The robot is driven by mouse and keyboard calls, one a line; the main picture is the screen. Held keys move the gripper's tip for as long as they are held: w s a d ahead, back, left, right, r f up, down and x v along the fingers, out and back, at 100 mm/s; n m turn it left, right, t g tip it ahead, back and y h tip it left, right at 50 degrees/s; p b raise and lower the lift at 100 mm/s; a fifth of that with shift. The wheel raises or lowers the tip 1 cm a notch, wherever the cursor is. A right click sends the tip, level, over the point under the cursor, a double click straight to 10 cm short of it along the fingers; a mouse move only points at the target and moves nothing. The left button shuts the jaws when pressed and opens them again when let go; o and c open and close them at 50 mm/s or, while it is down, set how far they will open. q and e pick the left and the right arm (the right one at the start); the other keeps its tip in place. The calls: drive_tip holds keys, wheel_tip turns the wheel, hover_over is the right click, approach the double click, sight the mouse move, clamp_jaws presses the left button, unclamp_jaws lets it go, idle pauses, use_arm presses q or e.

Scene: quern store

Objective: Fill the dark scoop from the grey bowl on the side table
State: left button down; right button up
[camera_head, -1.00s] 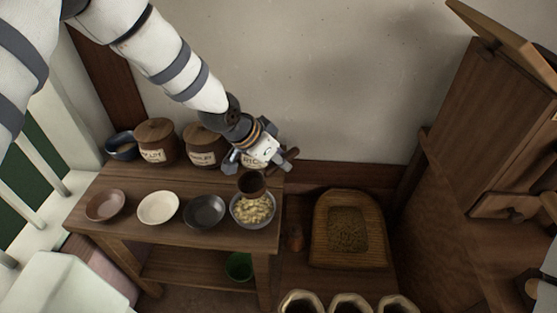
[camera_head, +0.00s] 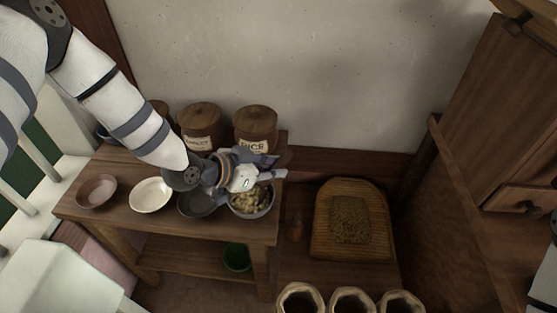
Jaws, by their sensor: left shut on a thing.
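The grey bowl (camera_head: 237,211) stands at the right end of the side table (camera_head: 120,215), with pale lumpy contents in it. My left gripper (camera_head: 266,170) is low over the bowl and covers its far part. It is shut on the dark scoop (camera_head: 284,157), of which only a brown piece, apparently the handle, shows beyond the fingers. The scoop's cup is hidden behind the gripper, so I cannot tell whether it is in the contents or how full it is. My right gripper is not in view.
A dark bowl (camera_head: 196,207), a cream bowl (camera_head: 150,196) and a brownish bowl (camera_head: 96,191) stand in a row to the left. Lidded jars, one labelled RICE (camera_head: 255,130), stand behind. A wooden tray (camera_head: 374,246) and open sacks (camera_head: 351,296) lie to the right.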

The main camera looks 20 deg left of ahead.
sight(283, 157)
use_arm(q)
drive_tip(key=shift+s+a+r, duration=0.25)
drive_tip(key=shift+s+r, duration=0.1)
drive_tip(key=shift+w+d+f+g, duration=0.1)
drive_tip(key=shift+f+g, duration=0.15)
drive_tip(key=shift+g, duration=0.05)
drive_tip(key=w+g+y, duration=0.1)
drive_tip(key=w+d+g+y, duration=0.1)
drive_tip(key=shift+d+f+g+p, duration=0.15)
drive_tip(key=shift+f+g+p, duration=0.05)
drive_tip(key=shift+g+p, duration=0.2)
drive_tip(key=shift+w+f+g+y, duration=0.1)
drive_tip(key=shift+g+y, duration=0.5)
drive_tip(key=shift+g, duration=0.1)
wheel_tip(283, 157, up, 3)
drive_tip(key=shift+p, duration=0.3)
drive_tip(key=shift+r+g+y, duration=0.3)
drive_tip(key=shift+r+g, duration=0.1)
drive_tip(key=shift+r, duration=0.75)
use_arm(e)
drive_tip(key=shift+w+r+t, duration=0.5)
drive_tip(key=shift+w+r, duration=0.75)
